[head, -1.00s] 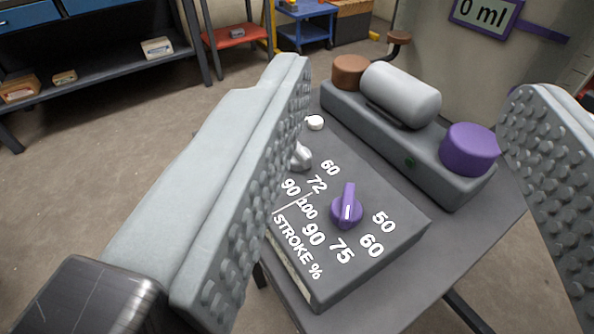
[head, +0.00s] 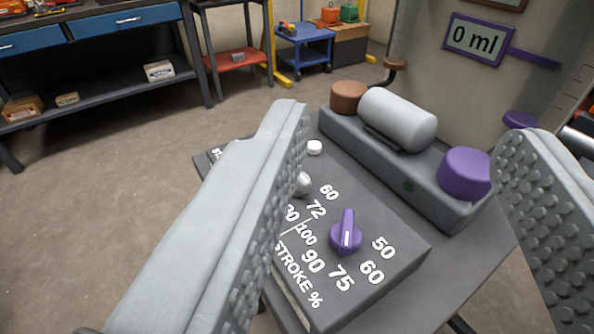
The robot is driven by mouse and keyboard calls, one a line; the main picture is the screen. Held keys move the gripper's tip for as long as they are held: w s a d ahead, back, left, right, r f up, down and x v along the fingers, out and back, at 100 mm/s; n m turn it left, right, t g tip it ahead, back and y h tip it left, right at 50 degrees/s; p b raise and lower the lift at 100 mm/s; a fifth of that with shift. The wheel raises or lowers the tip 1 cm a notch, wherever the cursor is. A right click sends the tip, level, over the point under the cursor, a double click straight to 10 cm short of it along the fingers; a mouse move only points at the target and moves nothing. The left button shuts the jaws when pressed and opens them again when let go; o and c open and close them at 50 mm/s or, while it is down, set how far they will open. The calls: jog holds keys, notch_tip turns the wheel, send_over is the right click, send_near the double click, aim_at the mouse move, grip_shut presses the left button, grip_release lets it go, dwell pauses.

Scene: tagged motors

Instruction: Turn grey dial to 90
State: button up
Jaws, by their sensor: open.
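The grey dial (head: 303,184) is a small knob on the dark control box (head: 385,285). It sits beside the numbers 60, 72 and 90, partly hidden by my left finger, and its pointer cannot be read. A purple dial (head: 346,236) stands nearer, among 50, 60, 75, 90 and 100 above the label "STROKE %". Its white mark faces the near side, roughly toward 75. My gripper (head: 405,135) is open and empty, its studded fingers wide apart at left and right in the picture. The fingers look nearer to the camera than the dials.
A white button (head: 314,147) sits farther back on the box. Behind it, a grey housing carries a brown cap (head: 348,94), a grey cylinder (head: 398,119) and a purple cap (head: 464,173). A sign reads "0 ml" (head: 477,39). Shelving (head: 100,80) stands back left; floor between is clear.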

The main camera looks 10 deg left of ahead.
jog(key=w+a+f+n+g, duration=0.1)
jog(key=w+a+n+g, duration=0.35)
jog(key=w+g, duration=0.5)
jog(key=w+a+f+n+g, duration=0.1)
jog(key=w+a+n+g, duration=0.3)
jog(key=w+g, duration=0.55)
jog(key=shift+n+t, duration=0.25)
jog(key=shift+t, duration=0.55)
jog(key=f, duration=0.5)
jog(key=w+f, duration=0.1)
jog(key=f, duration=0.5)
jog(key=d+f, duration=0.1)
jog(key=f, duration=0.5)
jog(key=shift+w, duration=0.15)
jog(key=c, duration=1)
jog(key=shift+o, duration=0.2)
